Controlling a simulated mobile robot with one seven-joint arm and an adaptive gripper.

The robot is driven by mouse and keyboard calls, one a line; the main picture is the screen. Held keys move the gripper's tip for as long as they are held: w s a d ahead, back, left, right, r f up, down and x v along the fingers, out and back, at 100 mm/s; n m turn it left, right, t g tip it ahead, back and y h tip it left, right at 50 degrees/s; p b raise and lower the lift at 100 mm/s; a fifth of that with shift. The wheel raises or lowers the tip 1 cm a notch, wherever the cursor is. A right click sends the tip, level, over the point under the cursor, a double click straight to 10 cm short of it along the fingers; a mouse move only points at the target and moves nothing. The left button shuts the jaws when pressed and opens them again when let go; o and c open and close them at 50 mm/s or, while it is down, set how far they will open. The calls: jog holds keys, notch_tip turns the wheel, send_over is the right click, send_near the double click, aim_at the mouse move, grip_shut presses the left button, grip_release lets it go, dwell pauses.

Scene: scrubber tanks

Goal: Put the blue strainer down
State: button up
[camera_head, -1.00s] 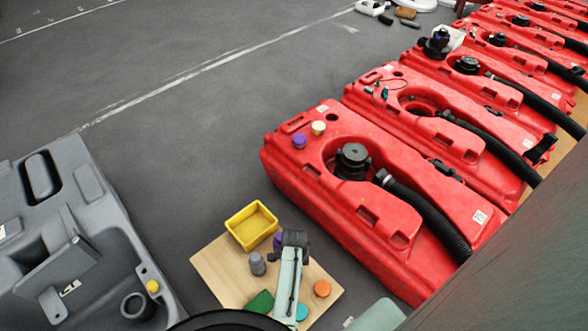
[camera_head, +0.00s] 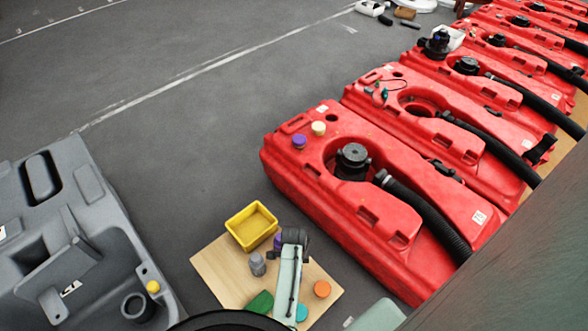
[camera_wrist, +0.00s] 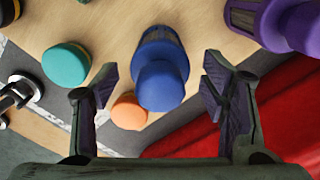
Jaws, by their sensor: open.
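The blue strainer (camera_wrist: 161,86) shows in the wrist view, with a blue cap and a darker mesh part at its far end. It is over the light wooden board (camera_head: 214,272), apparently standing on it. My gripper (camera_wrist: 161,74) is open, with one finger on each side of the strainer and a visible gap to both sides. In the head view my arm hides the blue strainer and the fingers.
A purple strainer (camera_wrist: 285,22) is close to the right finger. An orange cap (camera_wrist: 129,112) and a teal cap (camera_wrist: 66,64) lie nearby. The board also holds a yellow bin (camera_head: 251,226), a grey bottle (camera_head: 257,264) and a green piece (camera_head: 260,303). Red tanks (camera_head: 350,210) stand to the right.

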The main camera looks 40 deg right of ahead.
notch_tip(320, 180, up, 10)
jog(key=shift+f+p, duration=0.1)
jog(key=shift+p, duration=0.25)
